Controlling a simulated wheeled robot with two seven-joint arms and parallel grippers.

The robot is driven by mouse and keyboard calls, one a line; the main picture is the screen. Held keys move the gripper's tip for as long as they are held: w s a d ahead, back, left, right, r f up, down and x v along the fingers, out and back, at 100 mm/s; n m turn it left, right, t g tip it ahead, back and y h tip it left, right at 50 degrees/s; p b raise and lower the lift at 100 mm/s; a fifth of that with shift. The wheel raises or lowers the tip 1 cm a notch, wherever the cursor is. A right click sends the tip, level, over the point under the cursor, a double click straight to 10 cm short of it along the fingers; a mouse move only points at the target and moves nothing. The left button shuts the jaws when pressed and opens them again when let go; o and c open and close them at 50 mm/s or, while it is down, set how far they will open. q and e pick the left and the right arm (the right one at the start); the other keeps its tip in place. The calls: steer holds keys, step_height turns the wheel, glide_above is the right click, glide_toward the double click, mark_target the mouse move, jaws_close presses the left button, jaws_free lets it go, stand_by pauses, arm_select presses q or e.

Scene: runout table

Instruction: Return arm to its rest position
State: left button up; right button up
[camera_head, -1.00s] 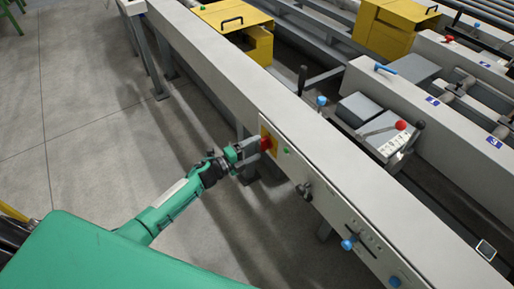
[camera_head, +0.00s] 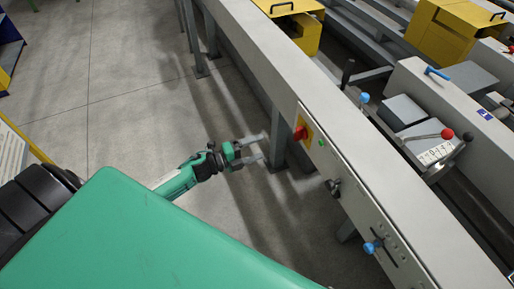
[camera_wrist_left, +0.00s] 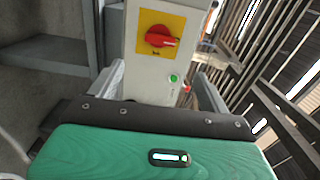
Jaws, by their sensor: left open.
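My left gripper (camera_head: 251,151) is open and empty in the head view, its two grey fingers apart. It is in the air to the left of the runout table's front panel, with a gap between it and the red rotary switch (camera_head: 300,133) on its yellow plate. In the left wrist view the red switch (camera_wrist_left: 160,37) is ahead, its handle nearly level, with a green button (camera_wrist_left: 174,78) below it. The gripper's fingers show on both sides of the panel's end in that view. My right gripper is not in view.
The long grey table beam (camera_head: 262,52) runs across the view, with a black knob (camera_head: 333,187) and a blue knob (camera_head: 370,247) on its panel. Support legs (camera_head: 278,140) stand below it. Yellow housings (camera_head: 455,30) are behind. The concrete floor (camera_head: 110,90) at left is clear.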

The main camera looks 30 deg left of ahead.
arm_select(q)
steer(key=shift+f, duration=0.15)
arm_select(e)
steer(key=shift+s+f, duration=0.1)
